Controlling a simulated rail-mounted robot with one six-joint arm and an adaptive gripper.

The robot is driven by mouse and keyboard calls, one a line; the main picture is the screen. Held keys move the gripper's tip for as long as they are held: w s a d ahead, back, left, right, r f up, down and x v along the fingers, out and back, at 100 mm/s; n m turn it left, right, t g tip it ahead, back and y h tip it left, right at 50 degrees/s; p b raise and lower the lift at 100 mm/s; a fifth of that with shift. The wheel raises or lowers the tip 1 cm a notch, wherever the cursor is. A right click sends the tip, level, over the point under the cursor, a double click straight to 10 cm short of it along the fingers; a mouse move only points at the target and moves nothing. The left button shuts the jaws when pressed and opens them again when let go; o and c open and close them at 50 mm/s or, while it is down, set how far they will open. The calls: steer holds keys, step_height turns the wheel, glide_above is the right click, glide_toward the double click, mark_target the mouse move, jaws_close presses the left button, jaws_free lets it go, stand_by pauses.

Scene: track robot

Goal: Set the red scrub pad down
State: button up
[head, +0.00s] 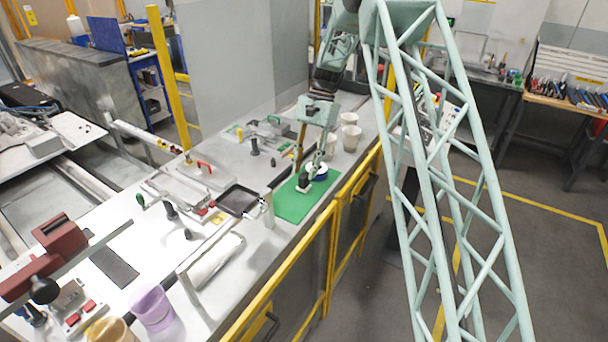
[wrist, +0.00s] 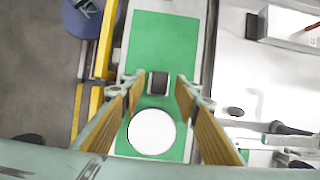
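My gripper (head: 308,170) hangs over the green mat (head: 292,206) on the long bench, fingers pointing down. In the wrist view, the fingers of my gripper (wrist: 160,88) stand apart. A small dark block (wrist: 158,83) shows between the tips, with a gap on either side; I cannot tell its height relative to them. A white round thing (wrist: 152,131) is on the near part of the green mat (wrist: 163,40); in the head view it has a blue side (head: 320,173). I cannot make out a red scrub pad in either view.
A black tray (head: 238,200) lies left of the mat. Pale cups (head: 350,137) stand behind it. A clear holder (head: 268,212) stands at the mat's near left. A yellow rail (head: 300,255) runs along the bench front. The mat's far part is bare.

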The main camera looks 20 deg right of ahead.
steer(key=v, duration=0.9)
steer(key=shift+r, duration=0.15)
stand_by(0.6)
